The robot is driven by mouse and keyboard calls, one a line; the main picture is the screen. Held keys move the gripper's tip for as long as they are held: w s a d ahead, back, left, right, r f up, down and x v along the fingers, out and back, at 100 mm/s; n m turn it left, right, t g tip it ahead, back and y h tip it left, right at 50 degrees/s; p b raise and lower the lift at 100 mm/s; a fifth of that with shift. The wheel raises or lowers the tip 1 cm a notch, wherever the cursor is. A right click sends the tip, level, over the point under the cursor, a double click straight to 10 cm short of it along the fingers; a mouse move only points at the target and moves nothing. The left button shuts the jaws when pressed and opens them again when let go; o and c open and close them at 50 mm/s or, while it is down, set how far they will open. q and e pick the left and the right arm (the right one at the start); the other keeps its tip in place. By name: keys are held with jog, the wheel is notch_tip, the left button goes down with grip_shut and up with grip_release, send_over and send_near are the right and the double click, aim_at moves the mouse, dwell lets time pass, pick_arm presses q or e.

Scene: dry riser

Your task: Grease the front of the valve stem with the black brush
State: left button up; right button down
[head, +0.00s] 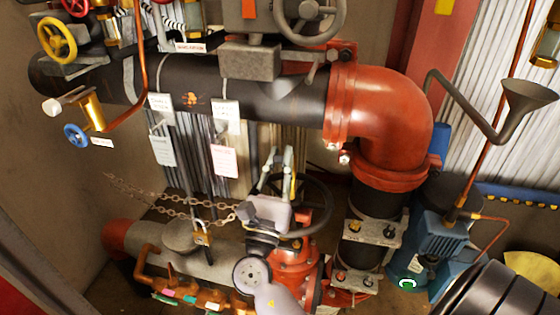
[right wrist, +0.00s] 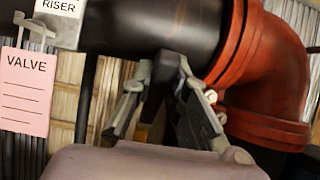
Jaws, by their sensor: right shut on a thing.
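My right gripper (head: 282,165) comes up from the bottom middle, in front of the red valve (head: 297,262) and its dark handwheel (head: 325,200). Its fingers point up and away. A yellowish strip shows between the fingers lower down. The valve stem is hidden behind my gripper and wrist, so I cannot tell whether the brush touches it. My left gripper is out of view.
A black pipe (head: 260,90) with a red elbow (head: 385,120) crosses above. Paper tags (head: 224,160) hang from it. A chain (head: 165,207) with a padlock (head: 202,233) is left of my gripper. A blue pump (head: 440,250) and a grey funnel (head: 528,95) stand right.

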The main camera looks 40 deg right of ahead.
jog(key=shift+a, duration=0.1)
jog(key=s+a+r, duration=0.2)
jog(key=s+a, duration=0.3)
jog(key=a, duration=0.1)
jog(key=shift+p, duration=0.35)
jog(key=shift+d+f, duration=0.1)
dwell(0.8)
jog(key=shift+w+d+f+b, duration=0.2)
jog(key=shift+w+d+f, duration=0.1)
jog(key=shift+w+d, duration=0.5)
jog(key=shift+w+d+f+b, duration=0.15)
jog(key=shift+w+d+f, duration=0.2)
jog(key=shift+w+d, duration=0.4)
jog(key=shift+w+d+f+b, duration=0.25)
jog(key=shift+w+d, duration=0.3)
jog(key=shift+d, duration=0.4)
jog(key=shift+w+d, duration=0.45)
jog(key=shift+d, duration=0.05)
jog(key=shift+f, duration=0.1)
